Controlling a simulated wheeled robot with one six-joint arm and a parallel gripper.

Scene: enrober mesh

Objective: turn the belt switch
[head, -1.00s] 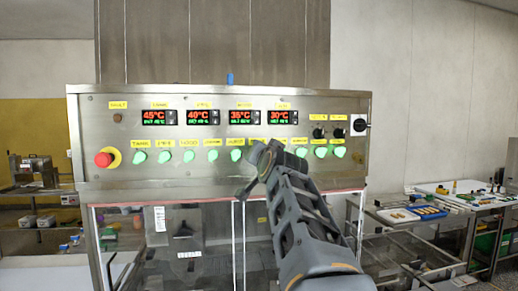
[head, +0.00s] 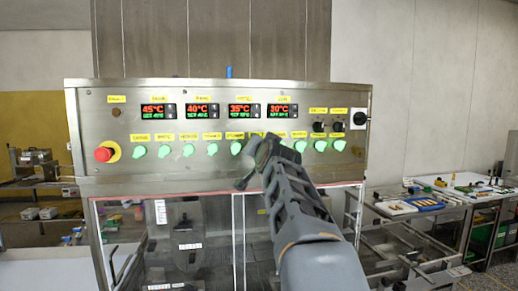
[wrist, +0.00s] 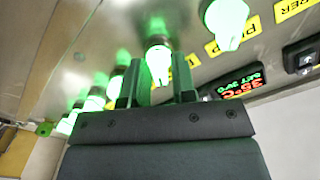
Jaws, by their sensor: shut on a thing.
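The steel control panel (head: 335,170) carries a row of green-lit knob switches, with one lit switch (head: 236,148) just left of my gripper (head: 257,146). In the wrist view my gripper (wrist: 156,88) has its two fingers on either side of a glowing switch knob (wrist: 158,62) and is shut on it. In the head view this knob is hidden behind the gripper. The labels are too small or blurred to read, so I cannot tell whether it is the belt switch. Another lit knob (wrist: 228,22) is beside it in the wrist view.
A red emergency button (head: 103,154) is at the panel's left. A black rotary switch (head: 359,119) is at its upper right. Red-green temperature displays (head: 245,110) run above the knobs. Neighbouring knobs stand close to my fingers. A side table (head: 400,211) is at the right.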

